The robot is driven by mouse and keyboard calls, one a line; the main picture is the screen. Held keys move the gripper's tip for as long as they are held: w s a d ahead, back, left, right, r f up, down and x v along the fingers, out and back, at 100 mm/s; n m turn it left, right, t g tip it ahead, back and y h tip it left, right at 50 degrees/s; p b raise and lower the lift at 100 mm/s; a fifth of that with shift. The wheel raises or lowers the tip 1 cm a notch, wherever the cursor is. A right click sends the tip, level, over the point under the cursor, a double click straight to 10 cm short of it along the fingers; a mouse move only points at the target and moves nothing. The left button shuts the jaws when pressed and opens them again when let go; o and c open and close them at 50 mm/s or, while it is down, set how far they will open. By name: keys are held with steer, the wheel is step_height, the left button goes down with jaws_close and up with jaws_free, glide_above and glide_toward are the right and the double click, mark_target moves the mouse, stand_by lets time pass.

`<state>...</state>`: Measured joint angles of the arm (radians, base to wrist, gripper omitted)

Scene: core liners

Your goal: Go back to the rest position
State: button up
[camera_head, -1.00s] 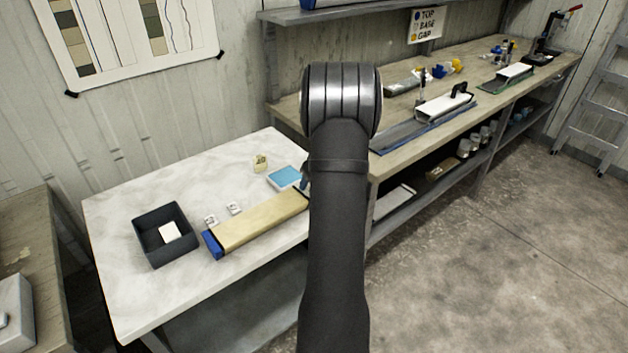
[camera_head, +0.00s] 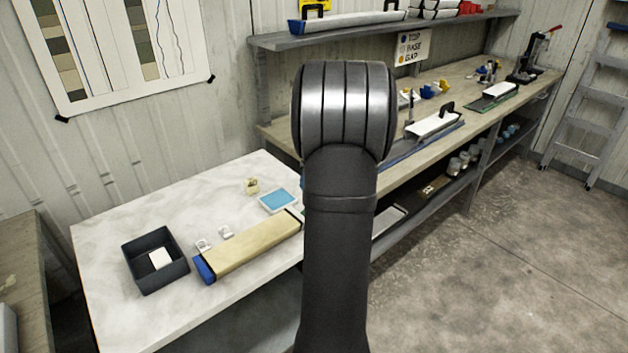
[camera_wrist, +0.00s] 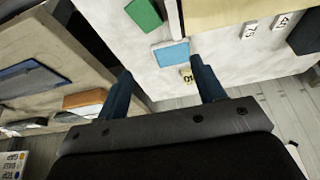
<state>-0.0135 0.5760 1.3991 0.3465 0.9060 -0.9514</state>
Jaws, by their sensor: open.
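In the wrist view, my gripper (camera_wrist: 163,88) has its two dark blue fingers spread wide with nothing between them. It hangs above the gap between the white table (camera_head: 100,240) and the long bench (camera_head: 270,130). In the head view my arm hides the gripper. A tan core liner (camera_head: 250,246) with a blue end cap (camera_head: 204,268) lies on the white table. A blue pad (camera_head: 279,201) and a small yellow tag (camera_head: 252,187) lie behind it.
A dark open box (camera_head: 155,283) holding a white card (camera_head: 160,259) stands left on the table. Two white number tags (camera_head: 203,245) lie beside the liner. The long bench carries liners and tools under a wall shelf (camera_head: 330,33). A ladder (camera_head: 588,110) leans at right.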

steer(key=x, duration=1.2)
steer(key=shift+f, duration=0.6)
steer(key=shift+r, duration=0.35)
